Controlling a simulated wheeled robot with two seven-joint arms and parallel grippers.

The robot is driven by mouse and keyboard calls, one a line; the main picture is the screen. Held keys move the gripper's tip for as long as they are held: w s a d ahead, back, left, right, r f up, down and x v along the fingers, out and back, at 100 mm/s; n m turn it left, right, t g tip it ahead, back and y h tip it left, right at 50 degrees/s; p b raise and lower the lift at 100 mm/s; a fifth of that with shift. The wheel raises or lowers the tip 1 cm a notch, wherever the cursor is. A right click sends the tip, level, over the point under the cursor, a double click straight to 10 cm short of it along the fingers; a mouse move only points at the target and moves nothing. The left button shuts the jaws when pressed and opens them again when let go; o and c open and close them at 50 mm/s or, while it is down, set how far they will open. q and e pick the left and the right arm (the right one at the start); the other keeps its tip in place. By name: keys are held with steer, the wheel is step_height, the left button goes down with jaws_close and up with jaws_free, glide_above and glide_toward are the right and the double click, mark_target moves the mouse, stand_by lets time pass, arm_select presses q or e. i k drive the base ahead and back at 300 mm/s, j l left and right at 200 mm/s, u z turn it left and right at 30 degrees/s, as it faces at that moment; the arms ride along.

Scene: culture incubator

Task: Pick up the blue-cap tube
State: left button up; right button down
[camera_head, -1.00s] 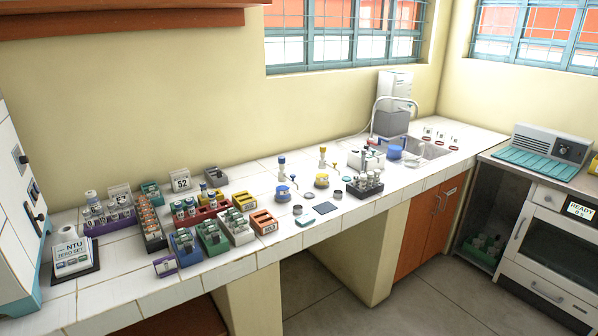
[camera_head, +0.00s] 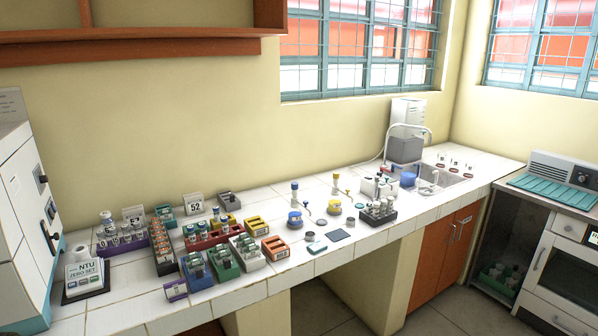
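Several small capped tubes or vials stand in the racks on the left part of the white tiled counter. One tall dark- or blue-capped vial (camera_head: 106,218) stands at the purple rack (camera_head: 104,249). Others (camera_head: 191,232) stand at the red rack (camera_head: 208,241), and more sit in the blue rack (camera_head: 197,281). They are too small to tell which is the blue-cap tube. Neither of my grippers shows in this view.
An NTU device (camera_head: 83,272) stands at the counter's left end beside a white cabinet (camera_head: 30,220). Blue (camera_head: 295,218) and yellow (camera_head: 334,207) dispensers and a dark vial rack (camera_head: 378,217) stand mid-counter. A sink (camera_head: 450,180) lies at the right. Front-edge tiles are mostly clear.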

mark_target(191, 229)
steer(key=i+l+u, duration=0.1)
steer(key=i+u, duration=0.25)
steer(key=i+l+u, duration=0.1)
steer(key=u, duration=0.25)
steer(key=i+l+u, duration=0.35)
steer(key=k+j, duration=0.05)
steer(key=j, duration=0.05)
